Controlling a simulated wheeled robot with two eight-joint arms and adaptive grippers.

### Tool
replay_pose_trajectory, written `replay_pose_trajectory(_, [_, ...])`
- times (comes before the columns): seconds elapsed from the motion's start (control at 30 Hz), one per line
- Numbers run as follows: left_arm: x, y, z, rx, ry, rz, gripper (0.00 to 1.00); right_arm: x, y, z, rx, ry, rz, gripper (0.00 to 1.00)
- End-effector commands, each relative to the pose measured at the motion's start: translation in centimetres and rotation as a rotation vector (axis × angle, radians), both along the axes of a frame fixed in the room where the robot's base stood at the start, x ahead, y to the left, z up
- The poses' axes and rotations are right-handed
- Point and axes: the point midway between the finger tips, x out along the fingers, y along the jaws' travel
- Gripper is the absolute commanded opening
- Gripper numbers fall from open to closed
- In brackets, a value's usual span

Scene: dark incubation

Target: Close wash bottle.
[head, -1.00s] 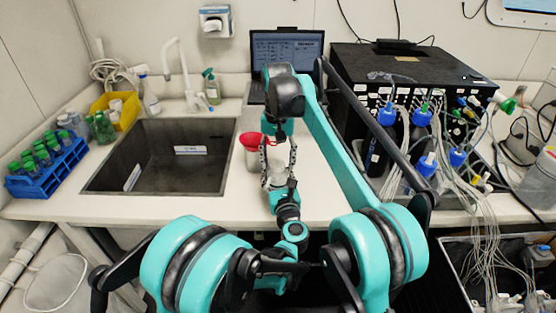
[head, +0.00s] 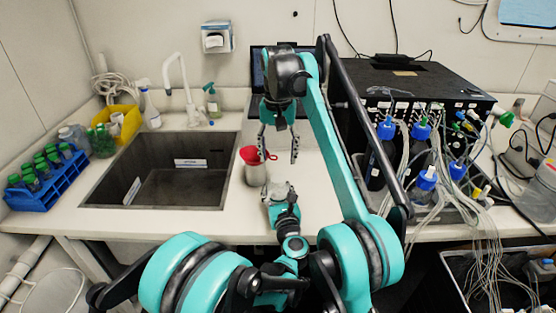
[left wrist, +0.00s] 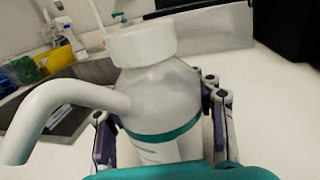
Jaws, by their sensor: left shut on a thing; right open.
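The wash bottle (left wrist: 165,95) is white with a teal band. It fills the middle of the left wrist view, upright or slightly tilted. Its bent white spout (left wrist: 50,105) points left. A white cap (left wrist: 141,45) sits on its neck; I cannot tell how tight it is. My left gripper (head: 279,190) is shut on the bottle's body, a finger on each side. In the head view the bottle is small and hard to make out there. My right gripper (head: 279,153) is open and empty, its fingers pointing down, above and beyond the bottle.
A red-topped container (head: 255,168) stands close left of the grippers. The sink (head: 165,165) lies further left, with a blue tube rack (head: 48,180) and yellow bin (head: 122,122) beyond. A black box (head: 425,85) with tubed bottles stands at right.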

Motion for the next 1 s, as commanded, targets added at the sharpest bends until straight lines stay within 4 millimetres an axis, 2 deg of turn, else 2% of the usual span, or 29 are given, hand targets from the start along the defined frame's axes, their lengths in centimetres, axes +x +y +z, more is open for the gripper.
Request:
replay_pose_trajectory(0.27, [0.0,0.0,0.0,0.000,0.000,0.000,0.00,0.0,0.0,0.1,0.000,0.000,0.000,0.59])
replay_pose_trajectory(0.3, [0.0,0.0,0.0,0.000,0.000,0.000,0.55,0.0,0.0,0.1,0.000,0.000,0.000,0.59])
replay_pose_trajectory(0.4, [0.0,0.0,0.0,0.000,0.000,0.000,0.79,0.0,0.0,0.1,0.000,0.000,0.000,0.59])
replay_pose_trajectory(0.77, [-0.3,-0.1,0.0,0.000,0.000,-0.001,0.79,0.0,0.0,0.1,0.000,0.000,0.000,0.59])
replay_pose_trajectory(0.87, [-1.3,-0.4,0.0,0.000,0.000,-0.002,0.79,0.0,0.0,0.1,0.000,0.000,0.000,0.59])
replay_pose_trajectory(1.0, [-4.0,-0.9,0.0,0.000,0.000,-0.003,0.79,0.0,0.0,0.1,0.000,0.000,0.000,0.59])
